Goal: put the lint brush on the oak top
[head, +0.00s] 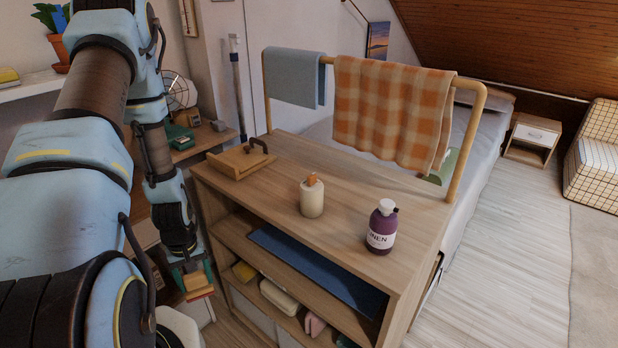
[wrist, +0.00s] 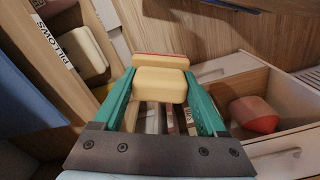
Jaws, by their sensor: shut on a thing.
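The lint brush (wrist: 160,84), a pale yellow block with a red strip along its far edge, is held between the teal fingers of my gripper (wrist: 165,98) in the wrist view. In the head view my gripper (head: 190,267) hangs low, left of the shelf unit, with the yellow and red brush (head: 199,284) at its tip. The oak top (head: 350,190) is the upper board of that unit, right of my gripper and higher than it. Part of the brush is hidden by the fingers.
On the oak top stand a cream pump bottle (head: 312,196), a purple linen bottle (head: 382,227) and a wooden tray (head: 240,161). A rail with a checked orange cloth (head: 390,112) and a blue cloth (head: 295,77) rises behind. An open drawer (wrist: 270,85) holds a red-and-cream thing.

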